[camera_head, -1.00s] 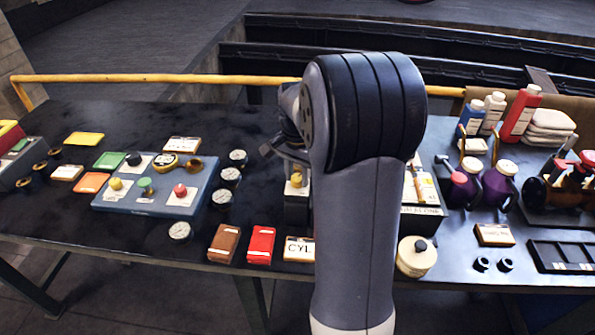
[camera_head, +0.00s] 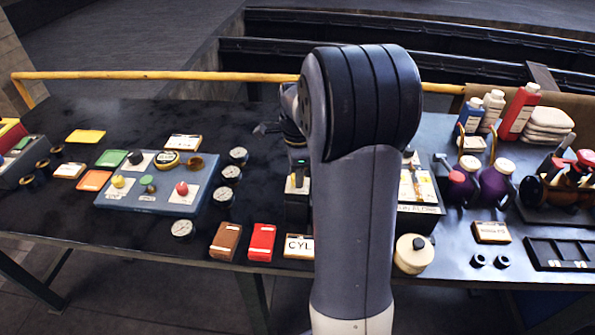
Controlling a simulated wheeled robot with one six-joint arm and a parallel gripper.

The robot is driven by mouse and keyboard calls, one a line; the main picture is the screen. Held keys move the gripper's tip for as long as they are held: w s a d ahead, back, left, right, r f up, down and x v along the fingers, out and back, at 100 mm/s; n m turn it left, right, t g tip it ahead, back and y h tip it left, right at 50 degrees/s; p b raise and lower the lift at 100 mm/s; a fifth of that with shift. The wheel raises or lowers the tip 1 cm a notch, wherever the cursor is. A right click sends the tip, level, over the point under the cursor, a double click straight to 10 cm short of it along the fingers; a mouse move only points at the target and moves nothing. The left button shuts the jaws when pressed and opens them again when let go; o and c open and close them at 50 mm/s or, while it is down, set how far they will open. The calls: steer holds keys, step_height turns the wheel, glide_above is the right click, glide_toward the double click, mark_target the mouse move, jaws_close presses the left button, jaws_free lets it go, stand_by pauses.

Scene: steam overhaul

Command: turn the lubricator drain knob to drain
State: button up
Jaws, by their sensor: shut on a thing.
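My gripper (camera_head: 298,164) is mostly hidden behind my own arm, left of its upper part, and points down over a dark block (camera_head: 296,206) near the middle of the bench. It is shut on a small part on top of that block, which I take to be the lubricator drain knob. A pale yellowish patch (camera_head: 298,183) shows just below the fingers. The knob's shape and the way it points cannot be made out.
A blue board (camera_head: 130,203) with coloured knobs lies to the left, with several round gauges (camera_head: 231,175) beside it. A white CYL card (camera_head: 299,246) lies in front. A cream round tin (camera_head: 413,254), purple jars and bottles stand to the right.

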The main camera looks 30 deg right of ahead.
steer(key=shift+m, duration=0.5)
steer(key=o, duration=1)
steer(key=shift+c, duration=0.2)
step_height(320, 180, up, 11)
steer(key=shift+f, duration=0.1)
